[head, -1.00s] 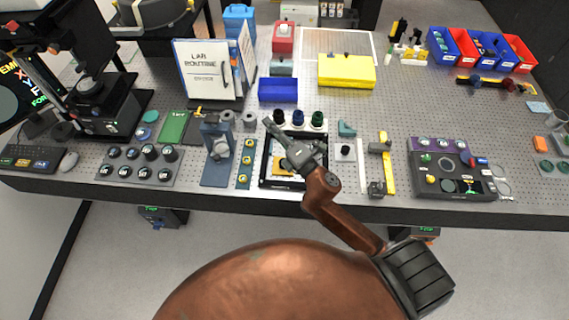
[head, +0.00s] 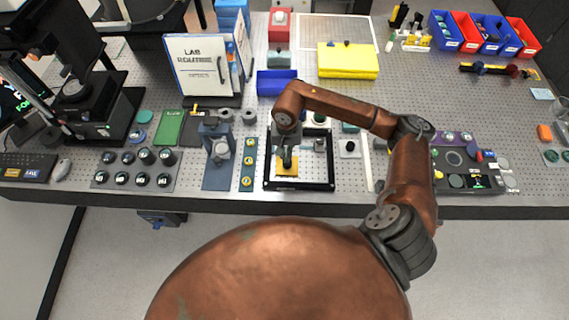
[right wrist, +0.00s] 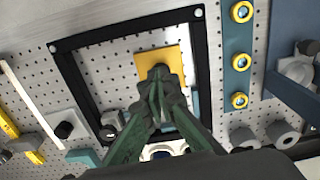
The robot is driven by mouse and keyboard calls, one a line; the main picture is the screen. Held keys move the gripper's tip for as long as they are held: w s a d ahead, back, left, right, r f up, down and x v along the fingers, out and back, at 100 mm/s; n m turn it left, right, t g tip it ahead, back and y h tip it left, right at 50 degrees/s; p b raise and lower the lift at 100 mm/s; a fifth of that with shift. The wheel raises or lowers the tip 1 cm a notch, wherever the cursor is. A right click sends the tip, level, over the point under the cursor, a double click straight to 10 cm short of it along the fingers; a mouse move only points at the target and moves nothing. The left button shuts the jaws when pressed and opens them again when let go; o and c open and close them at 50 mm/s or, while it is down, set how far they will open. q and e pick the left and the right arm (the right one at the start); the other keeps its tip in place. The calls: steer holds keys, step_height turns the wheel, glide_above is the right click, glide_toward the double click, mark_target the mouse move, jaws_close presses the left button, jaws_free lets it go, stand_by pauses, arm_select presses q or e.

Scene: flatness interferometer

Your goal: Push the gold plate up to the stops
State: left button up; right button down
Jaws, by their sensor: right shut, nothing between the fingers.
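The gold plate (head: 288,168) lies flat inside a black square frame (head: 299,188) on the perforated bench top. It also shows in the right wrist view (right wrist: 151,63), near one side of the frame (right wrist: 204,75). My right gripper (head: 288,164) points down over the plate with its fingers shut and empty. In the right wrist view the closed fingertips (right wrist: 160,74) overlap the plate's edge; I cannot tell whether they touch it. The stops cannot be made out clearly. My left gripper is not in view.
A blue strip with gold rings (head: 248,165) and a blue stand (head: 219,175) are left of the frame. A white block with a black knob (head: 349,148) is to its right. A blue box (head: 277,83) and a yellow box (head: 347,61) lie behind.

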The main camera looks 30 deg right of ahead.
mark_target(287, 172)
steer(key=f, duration=0.3)
steer(key=f+p, duration=0.1)
steer(key=f, duration=0.1)
steer(key=f+p, duration=0.1)
steer(key=f, duration=0.2)
steer(key=shift+s+d+f, duration=0.2)
steer(key=shift+d+f, duration=0.1)
steer(key=shift+f+p, duration=0.3)
steer(key=shift+f, duration=0.3)
steer(key=shift+w, duration=0.15)
steer(key=w+d+b, duration=0.1)
steer(key=w+b, duration=0.1)
steer(key=b, duration=0.1)
steer(key=w+d+b, duration=0.1)
steer(key=w+b, duration=0.1)
steer(key=b, duration=0.1)
steer(key=w+d+b, duration=0.2)
steer(key=w+b, duration=0.1)
steer(key=shift+f, duration=0.3)
steer(key=shift+w+d+r+b, duration=0.25)
steer(key=shift+w+d+b, duration=0.05)
steer(key=shift+w+b, duration=0.35)
steer(key=shift+r, duration=0.1)
